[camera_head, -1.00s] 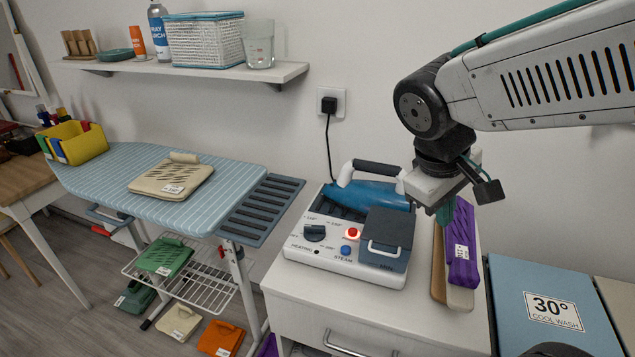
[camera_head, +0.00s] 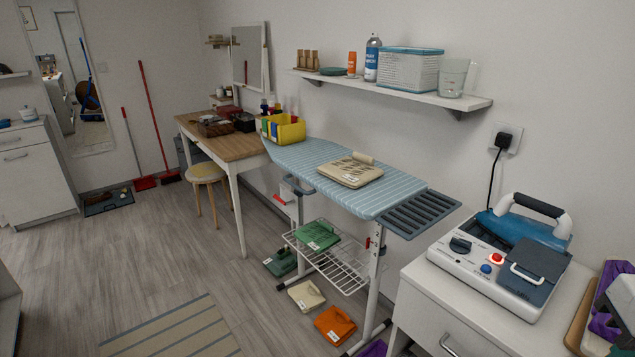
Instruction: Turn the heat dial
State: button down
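The heat dial (camera_head: 460,245) is a dark round knob on the left of the steam station's (camera_head: 478,285) white front panel. Its labels are too small to read here. A lit red button (camera_head: 496,259) and a blue button (camera_head: 486,268) sit to its right. The blue iron (camera_head: 530,225) with a white and black handle rests on the station. Part of my gripper (camera_head: 622,302) shows at the right edge, over the purple folded item (camera_head: 606,322) and well right of the dial. Its fingers are cut off, so their opening is unclear.
The station stands on a white cabinet (camera_head: 440,309), plugged into a wall socket (camera_head: 507,138). A striped ironing board (camera_head: 320,165) with a grey rack end is to its left. A shelf (camera_head: 415,92) hangs above. Wooden floor lies open at left, with a striped rug (camera_head: 170,335).

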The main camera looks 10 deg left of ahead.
aim_at(458, 245)
jog(key=u, duration=1.75)
jog(key=i, duration=1.9)
jog(key=z, duration=4.5)
